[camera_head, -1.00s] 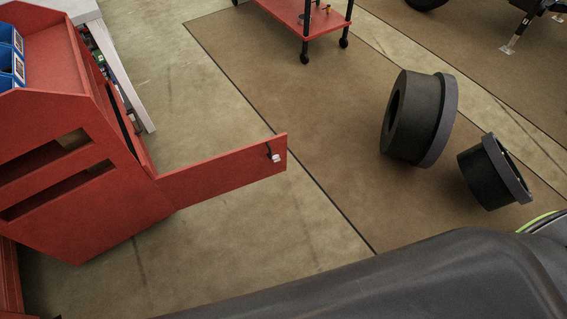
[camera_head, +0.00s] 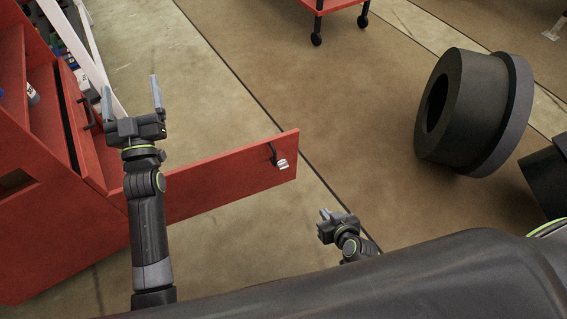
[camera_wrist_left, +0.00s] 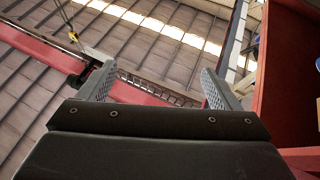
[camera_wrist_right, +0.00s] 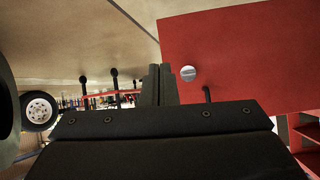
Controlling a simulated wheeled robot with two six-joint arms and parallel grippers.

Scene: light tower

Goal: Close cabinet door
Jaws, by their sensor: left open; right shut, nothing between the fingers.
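The red cabinet (camera_head: 45,215) stands at the left in the head view. Its red door (camera_head: 225,175) is swung wide open and sticks out to the right. The door has a dark handle with a light knob (camera_head: 281,164) near its free end. My left gripper (camera_head: 130,95) is open and empty, fingers pointing up the picture, in front of the cabinet opening near the door's hinge side. My right gripper (camera_head: 327,216) is shut and empty, below and right of the door's free end, apart from it. The right wrist view shows the door's face (camera_wrist_right: 240,60) close ahead on the right.
Dark round wheel-like parts (camera_head: 475,110) lie on the floor at the right. A red wheeled cart (camera_head: 335,5) stands at the back. The floor between the door and these parts is clear.

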